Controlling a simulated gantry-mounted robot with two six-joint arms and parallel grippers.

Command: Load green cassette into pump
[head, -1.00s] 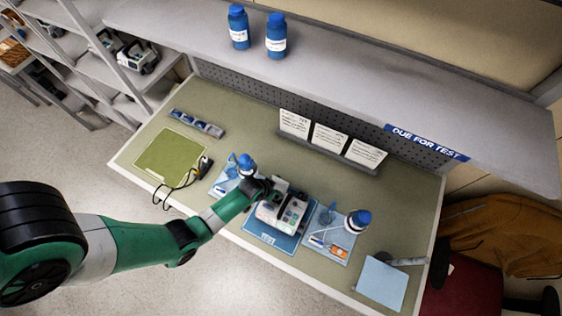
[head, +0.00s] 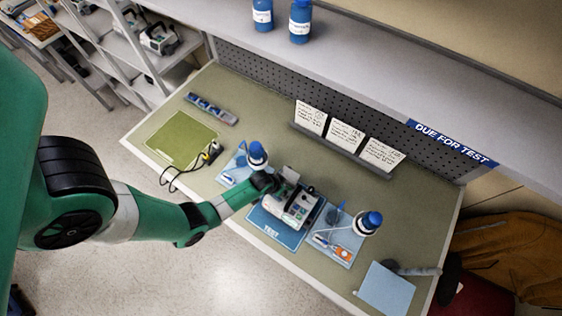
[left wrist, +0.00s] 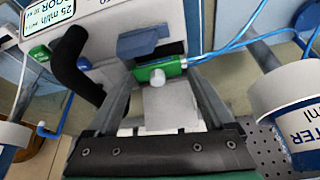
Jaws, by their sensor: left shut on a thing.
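The white infusion pump (head: 294,208) stands on the blue TEST mat (head: 272,231), and its screen edge and dark curved handle show in the left wrist view. My left gripper (head: 279,184) is at the pump's upper left side. In the left wrist view its two fingers (left wrist: 163,82) are shut on the green cassette (left wrist: 155,71). The cassette lies close to a blue part (left wrist: 145,41) on the pump's side. Blue tubing (left wrist: 232,48) runs from its right end. I cannot tell whether the cassette touches the pump. My right gripper is not in view.
Blue-capped bottles stand on either side of the pump, at left (head: 257,155) and right (head: 369,222). A right tray (head: 345,258) holds an orange item. A black cable (head: 178,178) lies at the left. Upright cards (head: 345,136) stand behind.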

